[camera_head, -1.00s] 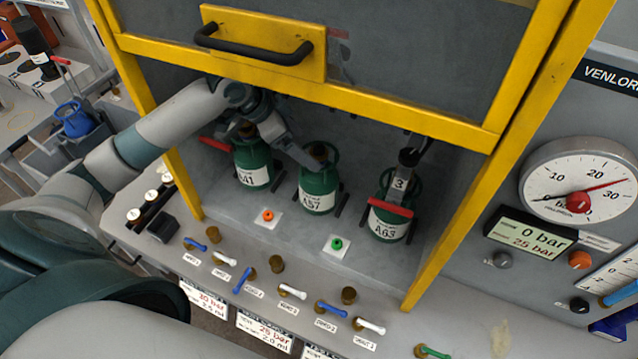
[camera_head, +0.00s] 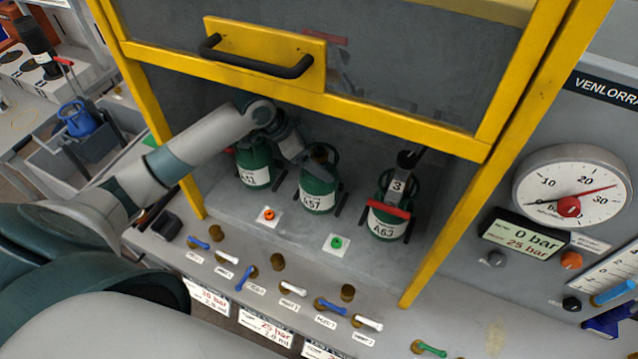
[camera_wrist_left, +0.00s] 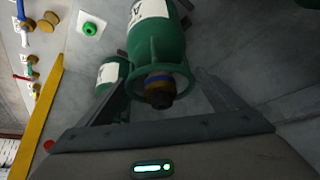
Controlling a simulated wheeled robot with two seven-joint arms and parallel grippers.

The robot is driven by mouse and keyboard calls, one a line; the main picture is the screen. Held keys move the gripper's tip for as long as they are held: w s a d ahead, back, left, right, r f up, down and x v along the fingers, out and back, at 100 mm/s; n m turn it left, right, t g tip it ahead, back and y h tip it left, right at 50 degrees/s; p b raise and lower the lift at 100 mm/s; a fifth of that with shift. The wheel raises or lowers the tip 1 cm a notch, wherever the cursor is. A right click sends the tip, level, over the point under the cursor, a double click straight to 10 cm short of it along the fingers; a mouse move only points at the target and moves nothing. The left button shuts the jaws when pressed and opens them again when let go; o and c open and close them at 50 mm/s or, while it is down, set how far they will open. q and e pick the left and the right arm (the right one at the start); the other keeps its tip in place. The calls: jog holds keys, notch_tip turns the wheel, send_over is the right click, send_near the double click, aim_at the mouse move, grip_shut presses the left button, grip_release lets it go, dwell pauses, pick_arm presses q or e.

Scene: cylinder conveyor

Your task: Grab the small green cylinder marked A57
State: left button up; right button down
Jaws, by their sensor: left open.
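The green cylinder A57 (camera_head: 318,194) stands upright in the middle of a row of three, inside the yellow-framed cabinet. It has a white label, a collar and a brassy valve. My left gripper (camera_head: 313,160) is at its top, coming from the upper left. In the left wrist view, the open fingers (camera_wrist_left: 160,87) lie on either side of a green cylinder's valve and collar (camera_wrist_left: 158,82). Its label is cut off, with only an "A" legible; contact is unclear. Green cylinder A41 (camera_head: 255,172) stands to the left, partly behind my arm. My right gripper is out of view.
Cylinder A63 (camera_head: 387,220) stands to the right, with a red handle (camera_head: 388,208) and a black fitting above. The yellow door frame (camera_head: 330,107) hangs over the row. Orange (camera_head: 269,214) and green (camera_head: 336,243) buttons sit in front, with several small valve levers nearer.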

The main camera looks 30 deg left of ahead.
aim_at(326, 165)
pick_arm(q)
jog(key=p+x, duration=0.2)
jog(key=x, duration=0.2)
jog(key=shift+w+f, duration=0.1)
jog(key=shift+w+d+f, duration=0.2)
jog(key=shift+d+f, duration=0.05)
jog(key=shift+f, duration=0.25)
jog(key=shift+c, duration=1.2)
jog(key=c, duration=1.5)
jog(key=shift+w+r, duration=0.2)
jog(key=shift+c, duration=0.4)
